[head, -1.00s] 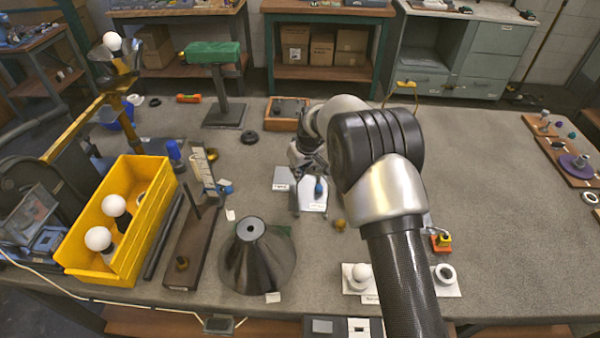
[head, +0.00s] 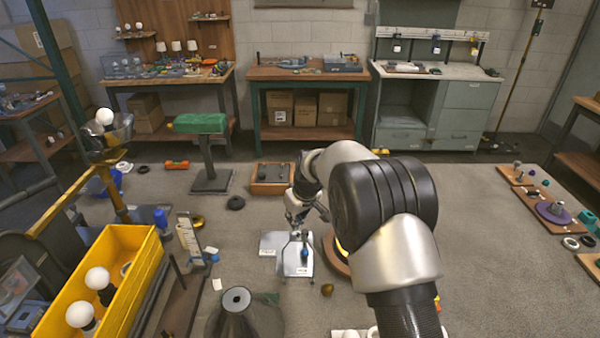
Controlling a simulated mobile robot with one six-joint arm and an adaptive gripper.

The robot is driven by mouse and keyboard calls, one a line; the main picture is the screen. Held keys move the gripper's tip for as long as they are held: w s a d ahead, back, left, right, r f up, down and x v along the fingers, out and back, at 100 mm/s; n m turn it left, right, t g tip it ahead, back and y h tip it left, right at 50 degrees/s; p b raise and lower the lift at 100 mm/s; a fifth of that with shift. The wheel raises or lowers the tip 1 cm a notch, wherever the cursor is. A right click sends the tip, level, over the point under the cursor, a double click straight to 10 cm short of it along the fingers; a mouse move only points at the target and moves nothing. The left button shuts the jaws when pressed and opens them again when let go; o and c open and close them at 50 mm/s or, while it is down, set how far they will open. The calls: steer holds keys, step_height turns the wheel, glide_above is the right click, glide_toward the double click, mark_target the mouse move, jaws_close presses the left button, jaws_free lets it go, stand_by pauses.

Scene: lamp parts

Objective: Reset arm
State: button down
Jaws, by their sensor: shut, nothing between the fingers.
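My arm reaches out from the lower right over the grey table (head: 470,255). My gripper (head: 297,228) is at the end of it, small and partly hidden by the wrist. It is shut with nothing between its fingers. It is over or just behind the white plates (head: 271,243) in the middle of the table. A small blue-tipped part stands on the nearer plate; I cannot tell if the gripper touches it.
The yellow bin (head: 140,275) with white bulbs stands at the left. A dark cone shade (head: 235,315) is at the front edge. A green-topped stand (head: 200,125) and a wooden tray (head: 270,185) stand behind. The table's right middle is clear.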

steer(key=s+d+r+m+t, duration=0.1)
steer(key=s+d+r+m, duration=0.1)
steer(key=s+d+r, duration=0.6)
steer(key=s+d+r+m, duration=0.1)
steer(key=s+d+r, duration=0.2)
steer(key=s+r, duration=0.8)
steer(key=s+d+m+h, duration=0.1)
steer(key=s+d, duration=0.3)
steer(key=s, duration=0.7)
steer(key=s+d+m+h, duration=0.1)
steer(key=s+d+m, duration=0.2)
steer(key=s, duration=0.9)
steer(key=shift+s+d, duration=0.25)
steer(key=shift+d, duration=0.2)
